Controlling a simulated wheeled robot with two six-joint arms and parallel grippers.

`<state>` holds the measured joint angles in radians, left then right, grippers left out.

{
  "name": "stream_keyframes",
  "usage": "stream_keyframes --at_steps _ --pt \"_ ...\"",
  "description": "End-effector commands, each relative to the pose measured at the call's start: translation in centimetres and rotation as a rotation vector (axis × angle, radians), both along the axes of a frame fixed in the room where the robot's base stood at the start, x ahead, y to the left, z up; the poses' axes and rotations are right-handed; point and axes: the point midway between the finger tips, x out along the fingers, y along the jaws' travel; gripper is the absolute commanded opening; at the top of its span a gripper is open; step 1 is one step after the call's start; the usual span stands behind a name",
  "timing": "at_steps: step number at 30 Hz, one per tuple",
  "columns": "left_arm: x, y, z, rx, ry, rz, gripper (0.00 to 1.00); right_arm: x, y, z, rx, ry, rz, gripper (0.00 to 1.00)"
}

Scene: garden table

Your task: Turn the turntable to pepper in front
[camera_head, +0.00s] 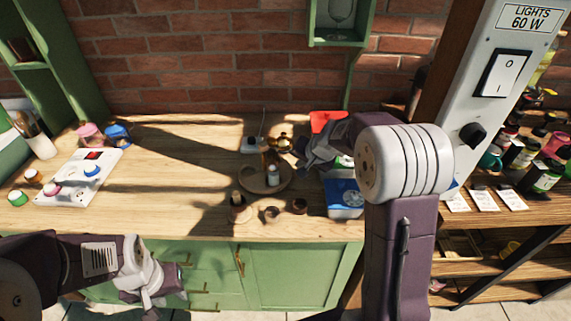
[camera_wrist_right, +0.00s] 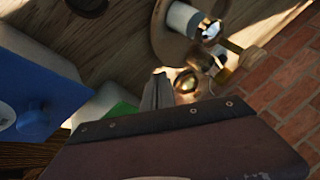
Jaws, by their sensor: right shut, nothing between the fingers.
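The round wooden turntable (camera_head: 256,190) stands on the wooden counter, with small shakers on it. A white shaker with a shiny top (camera_head: 272,177) is at its right front; it also shows in the wrist view (camera_wrist_right: 184,18). A brown and brass item (camera_head: 268,159) stands behind it. I cannot tell which one is the pepper. My right gripper (camera_head: 302,158) is at the turntable's right side, its fingers shut and empty; they also show in the wrist view (camera_wrist_right: 157,90). Whether they touch the turntable is unclear. My left gripper (camera_head: 160,284) hangs low before the cabinet; its finger state is unclear.
Small round items (camera_head: 270,213) lie on the counter before the turntable. A blue-and-white box (camera_head: 345,198) and a red item (camera_head: 324,121) are to its right. A white panel with colored knobs (camera_head: 80,180) is at the left. The counter between is clear.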

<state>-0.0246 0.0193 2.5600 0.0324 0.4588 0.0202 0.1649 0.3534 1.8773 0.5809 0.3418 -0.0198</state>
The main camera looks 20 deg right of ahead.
Motion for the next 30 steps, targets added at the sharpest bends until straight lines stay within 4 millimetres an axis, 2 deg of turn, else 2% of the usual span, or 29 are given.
stream_keyframes --at_steps 1,6,8,13,30 --pt "0.0 0.0 -0.4 0.0 0.0 0.0 0.36 0.7 0.1 -1.2 0.001 0.003 0.0 0.0" --pt "0.0 0.0 -0.9 0.0 0.0 0.0 0.36 2.8 0.5 -4.1 0.0 0.003 0.002 0.0" --pt "0.0 0.0 0.7 0.0 0.001 0.0 0.36 3.6 1.3 -3.1 -0.001 0.001 0.004 0.0" --pt "0.0 0.0 1.9 0.0 -0.001 0.0 0.36 5.0 2.9 -3.3 -0.001 0.001 0.003 0.0" --pt "0.0 0.0 1.7 0.0 0.0 0.0 0.36 5.5 3.2 -3.8 -0.001 -0.001 0.004 0.0"
